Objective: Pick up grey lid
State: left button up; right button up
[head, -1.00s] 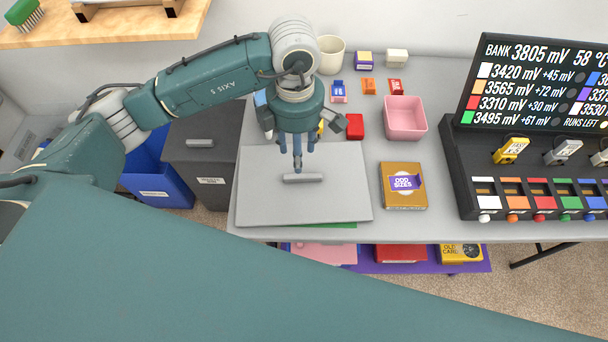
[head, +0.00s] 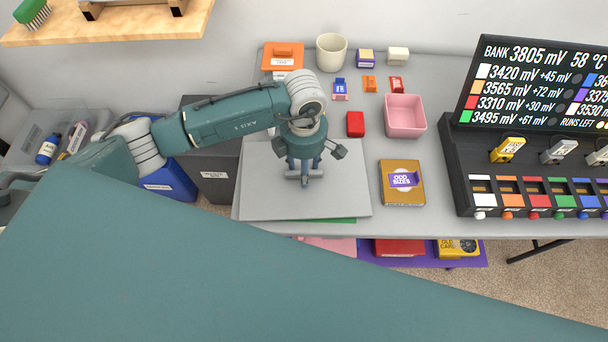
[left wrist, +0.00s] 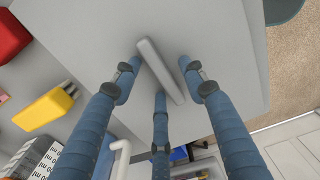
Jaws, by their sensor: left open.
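The grey lid (head: 262,195) is a wide flat panel lying at the left of the table, with a short bar handle on top. In the left wrist view the lid (left wrist: 215,35) fills the upper middle, and its light grey handle (left wrist: 158,68) runs diagonally between my fingers. My left gripper (head: 304,180) is low over the handle and mostly hides it in the head view. In the left wrist view the gripper's three fingers (left wrist: 158,88) are open around the handle, with no clear grip on it. My right gripper is not in view.
A green edge (head: 335,220) shows under the lid's front. A gold box (head: 402,195), a red block (head: 355,124) and a pink bin (head: 405,117) stand to the right. A black battery console (head: 455,165) is farther right. A dark bin (head: 205,160) stands left of the table.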

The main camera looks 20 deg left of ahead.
pick_arm(q)
grip_shut()
jog(key=shift+r, duration=0.15)
notch_tip(320, 180, up, 19)
jog(key=b, duration=0.3)
jog(key=s+a+m, duration=0.2)
jog(key=s+m, duration=0.2)
jog(key=m, duration=0.7)
jog(key=s+a+m, duration=0.3)
jog(key=s+m, duration=0.1)
jog(key=m, duration=0.7)
jog(key=shift+s+a, duration=0.25)
jog(key=shift+s, duration=0.05)
